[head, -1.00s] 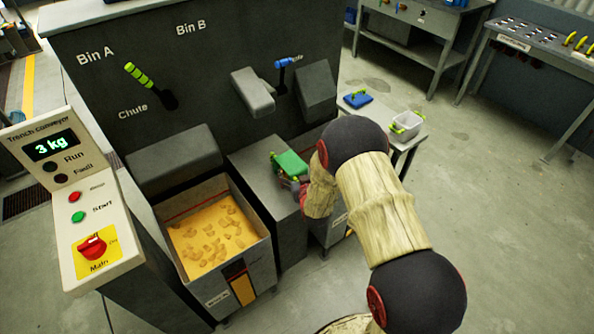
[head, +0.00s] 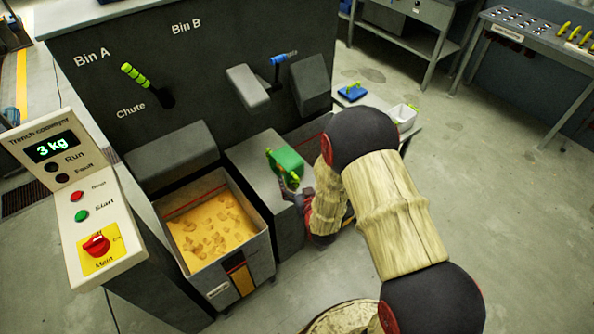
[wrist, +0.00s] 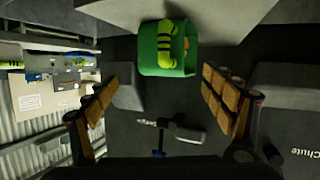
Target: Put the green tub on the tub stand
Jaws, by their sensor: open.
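The green tub (head: 287,163), with a lime-green handle, sits on the grey block to the right of the yellow-filled bin. In the wrist view the green tub (wrist: 150,50) shows beyond the fingertips, roughly centred between them, its handle facing the camera. My gripper (wrist: 160,88) is open, with nothing between its fingers. In the head view my gripper (head: 292,190) is beside the tub on the near side, partly hidden by my arm. I cannot tell for certain which surface is the tub stand; a small side table (head: 409,135) is partly hidden behind my arm.
A white tub (head: 403,115) and a blue object (head: 352,93) are at the right. The bin (head: 262,262) holds yellow material. The control console (head: 85,215) is at left; open floor lies right.

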